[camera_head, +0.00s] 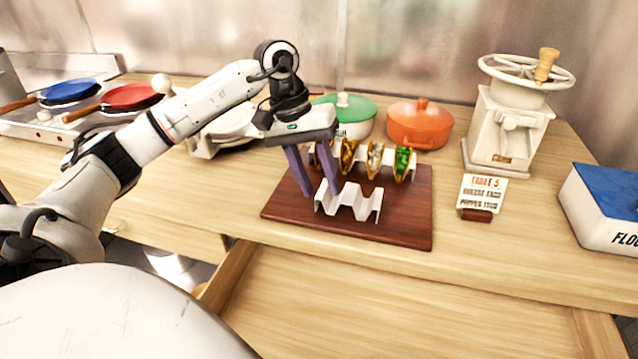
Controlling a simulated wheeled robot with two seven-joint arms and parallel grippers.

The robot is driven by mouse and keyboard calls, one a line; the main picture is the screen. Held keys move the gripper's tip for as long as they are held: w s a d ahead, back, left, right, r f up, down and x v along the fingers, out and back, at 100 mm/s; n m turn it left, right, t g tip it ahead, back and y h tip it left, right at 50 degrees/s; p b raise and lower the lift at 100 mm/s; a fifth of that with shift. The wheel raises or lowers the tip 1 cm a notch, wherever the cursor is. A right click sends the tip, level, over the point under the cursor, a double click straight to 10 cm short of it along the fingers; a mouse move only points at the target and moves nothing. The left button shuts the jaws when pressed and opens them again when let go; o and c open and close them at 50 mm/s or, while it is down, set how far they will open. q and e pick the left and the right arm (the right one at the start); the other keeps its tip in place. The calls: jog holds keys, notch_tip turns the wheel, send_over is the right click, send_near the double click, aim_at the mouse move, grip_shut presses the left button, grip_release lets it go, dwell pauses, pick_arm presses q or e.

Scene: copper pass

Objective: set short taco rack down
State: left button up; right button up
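The short taco rack (349,201) is a white, zigzag, empty holder. It stands upright on the front part of a dark wooden board (400,225). My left gripper (321,190) has two purple fingers pointing down at the rack's left end. The fingers are spread apart, one just left of the rack and one by its back left corner. I see no clear grip on the rack; whether a finger touches it is hard to tell. My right gripper is not in view.
A second rack with several filled tacos (375,160) stands behind on the board. A green-lidded pot (350,115), orange pot (419,122), white grinder (508,125), table 5 card (482,192) and flour box (607,205) surround it. An open drawer (380,310) lies below the counter front.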

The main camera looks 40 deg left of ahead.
pick_arm(q)
jog(key=v, duration=1.1)
jog(key=shift+s+r, duration=0.1)
